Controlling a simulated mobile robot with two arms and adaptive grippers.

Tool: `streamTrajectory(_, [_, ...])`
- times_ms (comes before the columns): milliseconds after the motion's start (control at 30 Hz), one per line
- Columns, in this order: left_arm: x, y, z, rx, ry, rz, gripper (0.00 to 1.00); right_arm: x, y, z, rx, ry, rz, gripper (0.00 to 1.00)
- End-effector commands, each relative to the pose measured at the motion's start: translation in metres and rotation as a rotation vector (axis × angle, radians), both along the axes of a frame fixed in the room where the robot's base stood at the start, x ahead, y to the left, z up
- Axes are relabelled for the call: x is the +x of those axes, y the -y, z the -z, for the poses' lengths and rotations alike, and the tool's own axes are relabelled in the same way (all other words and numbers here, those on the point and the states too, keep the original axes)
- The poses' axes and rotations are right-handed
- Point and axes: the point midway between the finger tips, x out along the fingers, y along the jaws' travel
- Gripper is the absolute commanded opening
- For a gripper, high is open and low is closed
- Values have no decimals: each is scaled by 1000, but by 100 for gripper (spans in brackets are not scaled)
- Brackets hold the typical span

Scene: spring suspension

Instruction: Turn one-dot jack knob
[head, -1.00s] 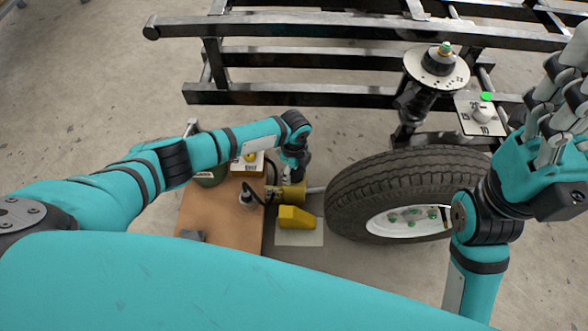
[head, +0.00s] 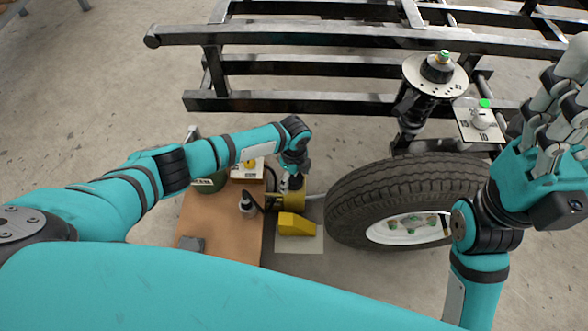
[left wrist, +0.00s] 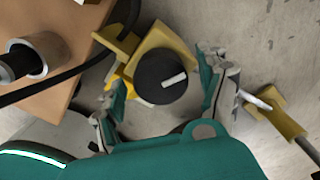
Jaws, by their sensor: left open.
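The yellow jack (head: 291,205) stands on the floor between the wooden board and the tyre. In the left wrist view its black round knob (left wrist: 162,78) with a white pointer line faces the camera, on a yellow body (left wrist: 150,45). I cannot make out any dot marks. My left gripper (head: 291,182) is over the jack. In the left wrist view its fingers (left wrist: 164,97) are open, one on each side of the knob; I cannot tell whether they touch it. My right gripper (head: 556,105) is raised at the right edge, away from the jack; its opening is unclear.
A tyre (head: 400,178) lies right of the jack. The wooden board (head: 225,222) carries a metal cup (head: 248,204). Black frame rails (head: 320,104) run behind. A dial plate (head: 478,124) is at right.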

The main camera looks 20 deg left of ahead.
Motion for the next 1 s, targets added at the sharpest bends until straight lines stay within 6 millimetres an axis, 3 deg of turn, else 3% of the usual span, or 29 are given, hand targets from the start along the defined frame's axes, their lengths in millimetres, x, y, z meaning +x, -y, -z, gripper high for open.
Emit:
streamTrajectory(500, [1, 0, -98, -1, 2, 1, 76, 0, 0, -1, 1, 3, -1, 65])
streamTrajectory(700, [0, 0, -113, 0, 0, 0, 76, 0, 0, -1, 1, 4, -1, 65])
streamTrajectory(1000, [0, 0, -114, 0, -1, 1, 76, 0, 0, -1, 1, 3, -1, 65])
